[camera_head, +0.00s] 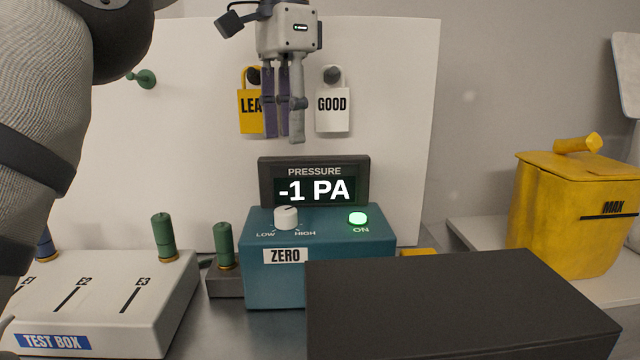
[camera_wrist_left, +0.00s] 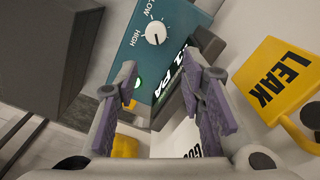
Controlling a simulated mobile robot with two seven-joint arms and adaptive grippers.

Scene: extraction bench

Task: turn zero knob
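The zero knob (camera_head: 286,217) is a small white dial on top of the teal pressure unit (camera_head: 345,287), between the LOW and HIGH marks and above the ZERO label. The display (camera_head: 314,189) behind it reads -1 PA, and a green ON light (camera_head: 358,218) glows at its right. My left gripper (camera_head: 284,137) points down above and behind the display, apart from the knob. In the left wrist view the knob (camera_wrist_left: 155,33) shows beyond the open, empty, purple-padded fingers (camera_wrist_left: 166,80). My right gripper is not in view.
A dark box (camera_head: 450,305) stands in front right of the unit. A white test box (camera_head: 110,305) with green cartridges is at left. Yellow LEAK (camera_head: 250,115) and white GOOD (camera_head: 332,108) tags hang on the white board behind. A yellow bin (camera_head: 570,215) stands at right.

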